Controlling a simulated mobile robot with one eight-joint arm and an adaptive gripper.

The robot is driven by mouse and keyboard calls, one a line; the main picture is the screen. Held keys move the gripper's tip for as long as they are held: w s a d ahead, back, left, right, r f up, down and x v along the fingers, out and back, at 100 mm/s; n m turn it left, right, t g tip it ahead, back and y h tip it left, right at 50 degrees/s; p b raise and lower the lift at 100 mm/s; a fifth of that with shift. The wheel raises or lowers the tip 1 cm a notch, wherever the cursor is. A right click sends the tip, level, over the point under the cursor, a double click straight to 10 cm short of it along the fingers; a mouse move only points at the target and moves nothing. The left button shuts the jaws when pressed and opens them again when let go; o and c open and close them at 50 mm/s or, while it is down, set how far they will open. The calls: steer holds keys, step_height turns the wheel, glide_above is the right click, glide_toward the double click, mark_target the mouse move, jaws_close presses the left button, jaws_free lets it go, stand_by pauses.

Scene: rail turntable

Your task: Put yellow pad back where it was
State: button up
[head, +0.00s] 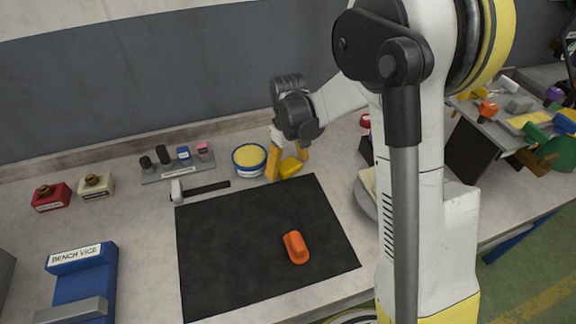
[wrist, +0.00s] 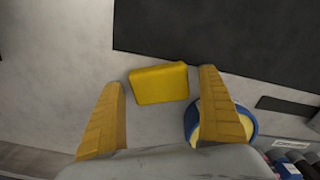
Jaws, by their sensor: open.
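The yellow pad (wrist: 158,83) lies on the grey bench top, just off the edge of the black mat (wrist: 210,35). In the head view the yellow pad (head: 290,167) shows beside my gripper (head: 287,160), partly hidden by a finger. In the wrist view my gripper (wrist: 165,105) is open, with the pad ahead of and between its two yellow fingers, nearer the right one. I see no finger gripping the pad. A round blue tub with yellow contents (head: 249,158) stands just left of the gripper; the right finger partly covers this tub in the wrist view (wrist: 190,118).
An orange block (head: 296,247) lies on the black mat. Small pots stand on a rack (head: 165,174) at the back. A blue bench vice (head: 85,270) is at front left. A bowl (head: 367,195) stands right of the mat, partly behind my arm. Most of the mat is clear.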

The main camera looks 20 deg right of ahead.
mark_target(288, 165)
step_height(288, 165, up, 13)
steer(key=p, duration=0.4)
steer(key=s+r+m+t, duration=0.2)
steer(key=s+r+t, duration=0.1)
steer(key=s, duration=0.7)
steer(key=s+r+m+t, duration=0.2)
steer(key=s+r+t, duration=0.2)
steer(key=s, duration=0.6)
steer(key=shift+r+m, duration=0.3)
steer(key=shift+r, duration=0.35)
steer(key=shift+d, duration=0.1)
